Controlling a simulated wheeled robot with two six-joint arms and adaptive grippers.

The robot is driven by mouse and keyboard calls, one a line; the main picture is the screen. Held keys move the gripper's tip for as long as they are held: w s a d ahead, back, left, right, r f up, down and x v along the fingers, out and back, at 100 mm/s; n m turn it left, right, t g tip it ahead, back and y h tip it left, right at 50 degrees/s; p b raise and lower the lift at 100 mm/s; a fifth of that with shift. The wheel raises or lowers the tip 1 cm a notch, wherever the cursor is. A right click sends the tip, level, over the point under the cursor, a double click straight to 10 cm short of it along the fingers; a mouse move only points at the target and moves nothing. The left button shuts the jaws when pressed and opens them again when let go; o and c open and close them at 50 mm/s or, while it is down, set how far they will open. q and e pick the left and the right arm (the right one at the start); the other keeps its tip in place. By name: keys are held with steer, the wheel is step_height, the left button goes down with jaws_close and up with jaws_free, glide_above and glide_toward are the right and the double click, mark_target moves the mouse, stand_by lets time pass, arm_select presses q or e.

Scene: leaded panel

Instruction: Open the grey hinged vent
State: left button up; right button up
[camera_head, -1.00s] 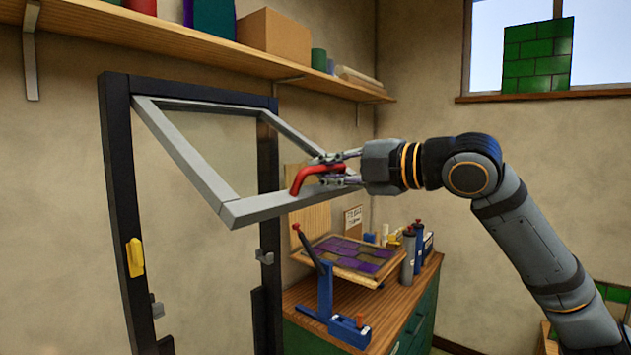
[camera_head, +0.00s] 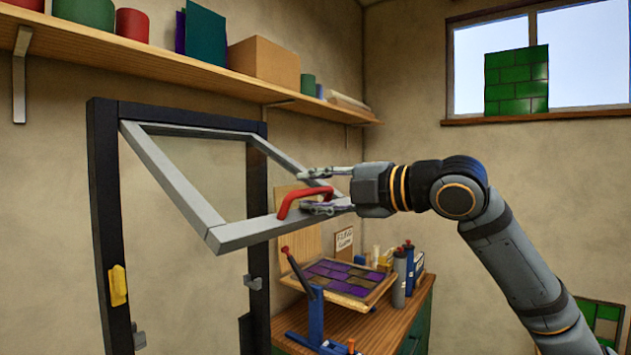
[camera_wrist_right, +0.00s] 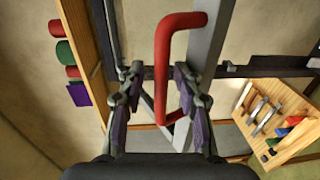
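The grey hinged vent (camera_head: 170,178) is a rectangular frame hanging from the top of a dark upright frame (camera_head: 104,200). It is swung well open, its bottom bar standing out from the dark frame. A red handle (camera_head: 300,195) is on the bottom bar, also seen in the right wrist view (camera_wrist_right: 163,60). My right gripper (camera_head: 306,190) is open, one finger above the handle and one below. In the right wrist view the fingers (camera_wrist_right: 158,73) stand apart on both sides of the handle, with gaps visible. My left gripper is not in view.
A yellow piece (camera_head: 118,285) sits on the dark frame's left post. Grey hooks (camera_head: 252,281) show lower down. Below the vent, a workbench (camera_head: 390,325) holds a purple leaded panel (camera_head: 340,276), a blue clamp tool (camera_head: 316,318) and bottles. A loaded shelf (camera_head: 200,72) runs above.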

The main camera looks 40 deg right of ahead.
steer(key=shift+s+r, duration=0.15)
steer(key=shift+r, duration=1.25)
step_height(320, 180, up, 7)
steer(key=shift+d+r, duration=0.15)
steer(key=shift+r, duration=0.05)
